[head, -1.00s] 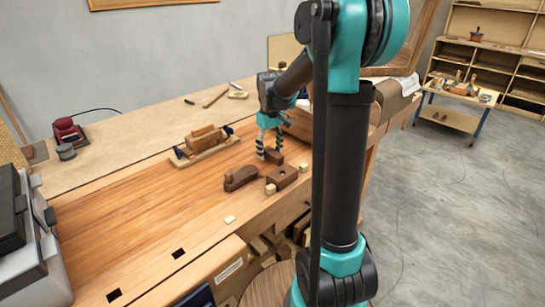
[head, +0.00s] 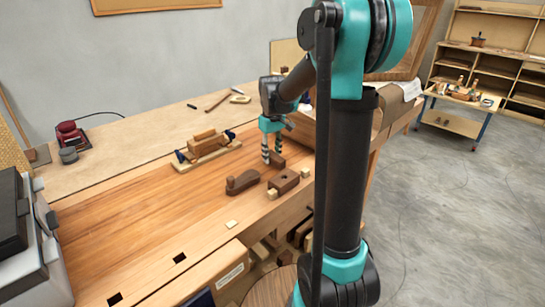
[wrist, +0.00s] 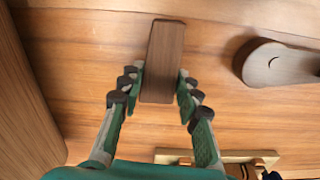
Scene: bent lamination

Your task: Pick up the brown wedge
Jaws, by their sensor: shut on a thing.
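The brown wedge (wrist: 165,55) is a dark wooden block. In the wrist view it extends away from me between the two ribbed fingers of my gripper (wrist: 160,86), which are shut on its near part. In the head view the wedge (head: 277,160) is small and partly covered by the fingers of my gripper (head: 271,156), which point down at the bench top. It appears to be at or very near the bench surface; I cannot tell if there is a gap.
A dark rounded wooden tool (head: 242,181) and a brown block with a hole (head: 284,180) lie close by. A wooden fixture with blue clamps (head: 207,150) stands to the left. The bench top (head: 140,215) is clear at front left.

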